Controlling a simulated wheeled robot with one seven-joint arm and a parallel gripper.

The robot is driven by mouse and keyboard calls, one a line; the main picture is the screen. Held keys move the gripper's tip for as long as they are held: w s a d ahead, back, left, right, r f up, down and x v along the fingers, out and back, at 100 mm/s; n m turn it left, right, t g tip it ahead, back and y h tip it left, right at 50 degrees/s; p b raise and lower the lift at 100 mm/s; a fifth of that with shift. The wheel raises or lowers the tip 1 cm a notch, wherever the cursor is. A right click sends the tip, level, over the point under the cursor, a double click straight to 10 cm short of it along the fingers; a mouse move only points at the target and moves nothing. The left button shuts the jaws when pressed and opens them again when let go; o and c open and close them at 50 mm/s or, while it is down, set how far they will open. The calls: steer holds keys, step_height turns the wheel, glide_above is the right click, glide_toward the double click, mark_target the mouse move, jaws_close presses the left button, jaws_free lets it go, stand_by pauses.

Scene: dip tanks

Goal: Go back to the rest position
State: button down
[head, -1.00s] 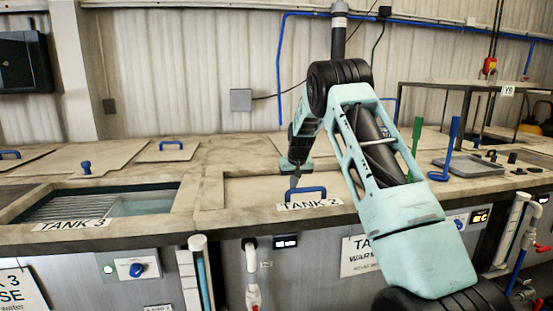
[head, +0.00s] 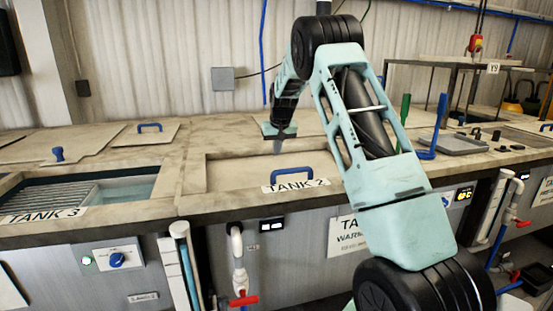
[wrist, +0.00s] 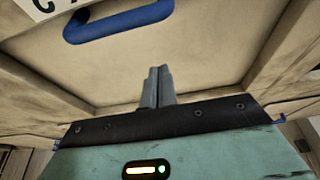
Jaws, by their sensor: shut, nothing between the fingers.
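My gripper (head: 278,147) points down above the closed lid of tank 2 (head: 235,172) in the head view, toward the lid's back. In the wrist view its two grey fingers (wrist: 157,87) are together with nothing between them. The blue lid handle (head: 292,171) lies nearer the front edge, apart from my fingers; it also shows at the top of the wrist view (wrist: 118,22).
Tank 3 (head: 140,188) stands open at the left, with liquid and a rack inside. Upright blue (head: 437,122) and green (head: 404,115) handles and a grey tray (head: 455,144) are right of my arm. A raised shelf (head: 440,66) stands at the back right.

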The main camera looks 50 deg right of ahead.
steer(key=b+v, duration=0.1)
steer(key=v, duration=0.5)
